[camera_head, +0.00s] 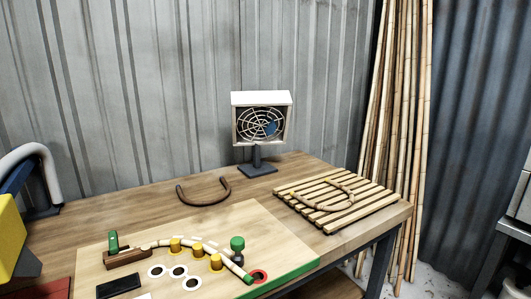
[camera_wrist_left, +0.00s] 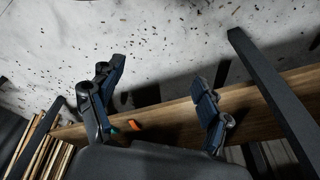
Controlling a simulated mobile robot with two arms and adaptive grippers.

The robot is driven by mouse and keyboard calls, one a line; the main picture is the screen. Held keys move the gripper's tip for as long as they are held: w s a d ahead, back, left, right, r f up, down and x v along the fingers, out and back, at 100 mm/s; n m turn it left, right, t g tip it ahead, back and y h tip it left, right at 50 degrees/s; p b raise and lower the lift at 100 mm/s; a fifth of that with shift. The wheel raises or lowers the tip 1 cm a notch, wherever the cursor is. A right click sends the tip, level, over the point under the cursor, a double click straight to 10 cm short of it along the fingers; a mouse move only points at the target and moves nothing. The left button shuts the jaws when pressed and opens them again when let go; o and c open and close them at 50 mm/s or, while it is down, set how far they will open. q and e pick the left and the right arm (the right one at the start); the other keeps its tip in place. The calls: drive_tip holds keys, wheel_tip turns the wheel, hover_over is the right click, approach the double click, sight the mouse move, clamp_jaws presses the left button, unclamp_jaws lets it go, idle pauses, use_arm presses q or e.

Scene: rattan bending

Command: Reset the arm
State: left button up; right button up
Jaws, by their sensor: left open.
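My left gripper (camera_wrist_left: 157,80) shows only in the left wrist view. Its two dark fingers are spread apart with nothing between them, above the speckled floor and a wooden shelf (camera_wrist_left: 245,103). No gripper shows in the head view, and my right gripper is in neither view. In the head view, a pale rattan strip (camera_head: 205,247) curves around yellow pegs (camera_head: 197,249) on the bending board (camera_head: 277,247). A bent U-shaped piece (camera_head: 203,203) lies behind the board. Another curved piece (camera_head: 322,208) lies on the slatted rack (camera_head: 360,211).
A fan (camera_head: 261,122) stands at the table's back. Tall bamboo poles (camera_head: 400,130) lean at the right. A yellow machine (camera_head: 8,237) is at the left edge. In the wrist view, dark frame bars (camera_wrist_left: 270,85) flank the gripper and a small orange item (camera_wrist_left: 135,125) lies on the shelf.

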use_arm(q)
drive_tip(key=s+a+f+g+p, duration=0.1)
drive_tip(key=s+a+f, duration=0.2)
drive_tip(key=s+f, duration=1.2)
drive_tip(key=shift+s+f, duration=0.2)
drive_tip(key=shift+s, duration=0.85)
